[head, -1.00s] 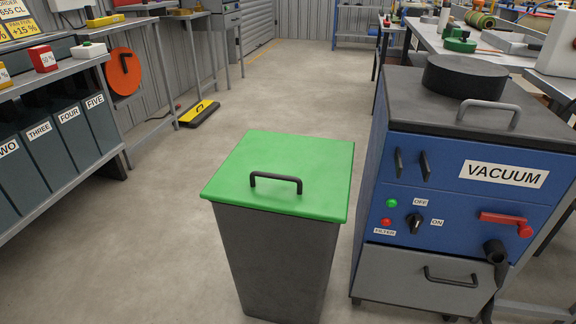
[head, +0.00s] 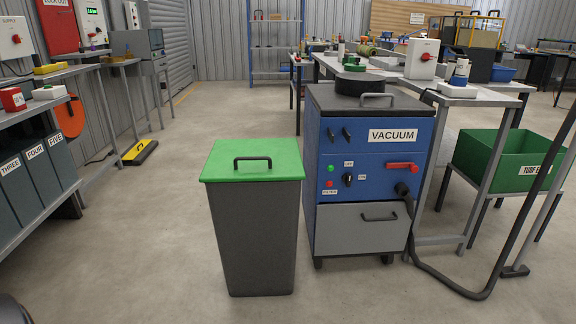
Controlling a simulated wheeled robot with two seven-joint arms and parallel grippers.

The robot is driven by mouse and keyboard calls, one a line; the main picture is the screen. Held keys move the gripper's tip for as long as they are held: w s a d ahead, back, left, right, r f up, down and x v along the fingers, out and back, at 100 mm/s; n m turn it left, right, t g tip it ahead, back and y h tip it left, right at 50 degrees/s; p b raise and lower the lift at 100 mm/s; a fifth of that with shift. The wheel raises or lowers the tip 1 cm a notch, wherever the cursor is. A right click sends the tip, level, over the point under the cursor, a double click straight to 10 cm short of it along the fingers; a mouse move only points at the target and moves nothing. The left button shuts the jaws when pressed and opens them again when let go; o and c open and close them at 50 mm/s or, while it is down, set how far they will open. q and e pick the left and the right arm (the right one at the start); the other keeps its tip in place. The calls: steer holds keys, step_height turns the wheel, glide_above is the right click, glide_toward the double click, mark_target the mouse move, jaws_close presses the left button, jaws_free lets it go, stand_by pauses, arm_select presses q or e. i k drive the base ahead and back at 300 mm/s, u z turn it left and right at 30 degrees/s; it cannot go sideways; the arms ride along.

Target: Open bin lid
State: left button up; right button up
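The bin (head: 254,235) is a tall dark grey box that tapers downward and stands upright on the floor in the middle of the head view. Its flat green lid (head: 270,171) lies shut on top. A black bar handle (head: 252,161) stands up from the lid. Neither of my grippers is in view, and nothing touches the lid or handle.
A blue vacuum cabinet (head: 370,151) stands close to the bin's right. Shelving with numbered grey files (head: 37,165) is at the left. A green crate (head: 497,172) and a bent black tube (head: 437,277) are at the right. Floor in front of the bin is clear.

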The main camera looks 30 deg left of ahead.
mark_target(274, 160)
steer(key=u, duration=0.85)
steer(key=i, duration=0.7)
steer(key=u, duration=0.7)
